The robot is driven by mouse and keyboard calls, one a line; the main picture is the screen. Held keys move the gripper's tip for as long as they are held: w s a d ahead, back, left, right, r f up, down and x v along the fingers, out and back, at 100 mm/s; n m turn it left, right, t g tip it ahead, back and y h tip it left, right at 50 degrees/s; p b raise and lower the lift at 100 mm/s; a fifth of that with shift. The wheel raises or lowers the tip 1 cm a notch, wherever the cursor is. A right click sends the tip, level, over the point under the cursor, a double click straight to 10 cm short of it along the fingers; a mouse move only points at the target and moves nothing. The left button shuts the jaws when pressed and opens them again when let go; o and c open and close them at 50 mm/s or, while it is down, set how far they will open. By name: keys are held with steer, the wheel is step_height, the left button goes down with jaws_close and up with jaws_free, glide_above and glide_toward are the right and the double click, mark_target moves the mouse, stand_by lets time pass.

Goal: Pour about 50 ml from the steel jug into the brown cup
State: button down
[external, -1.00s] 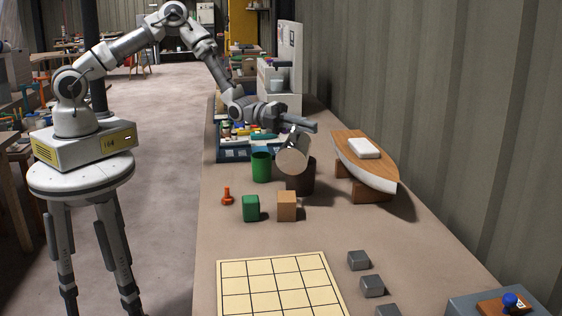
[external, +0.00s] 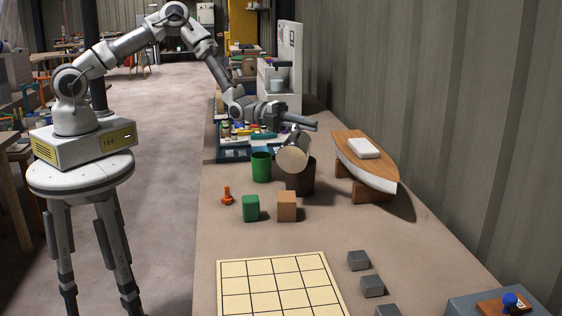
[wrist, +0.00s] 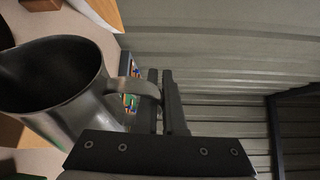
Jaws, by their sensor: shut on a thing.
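The steel jug (external: 294,157) is held tilted by my gripper (external: 314,125), above and partly in front of the brown cup (external: 304,181). In the wrist view the jug (wrist: 85,105) shows its dark open mouth, and its handle sits between the fingers of my gripper (wrist: 162,88), which are shut on it. The brown cup stands upright on the bench, its upper part partly hidden behind the jug. No stream of liquid is visible, and the level inside the jug and cup cannot be seen.
A green cup (external: 261,167) stands just left. A green block (external: 251,208), a wooden block (external: 287,206) and an orange peg (external: 227,196) lie nearer. A model boat (external: 366,163) rests on the right. A gridded board (external: 279,285) lies in front.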

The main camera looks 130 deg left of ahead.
mark_target(303, 151)
steer(key=shift+w+d+f, duration=0.1)
steer(key=shift+d+f, duration=0.05)
steer(key=d+b, duration=0.1)
steer(key=w+d+f+m+b, duration=0.1)
steer(key=d+m+g+b, duration=0.1)
steer(key=d, duration=0.1)
steer(key=shift+w+f, duration=0.3)
steer(key=shift+d+r+m, duration=0.15)
steer(key=shift+d+m, duration=0.1)
steer(key=shift+m, duration=0.45)
steer(key=shift+w+d+f+m+g+y+b, duration=0.3)
steer(key=shift+d+f+m+g+y+b, duration=0.25)
steer(key=shift+f+m+b, duration=0.2)
steer(key=shift+d+f, duration=0.1)
stand_by(0.4)
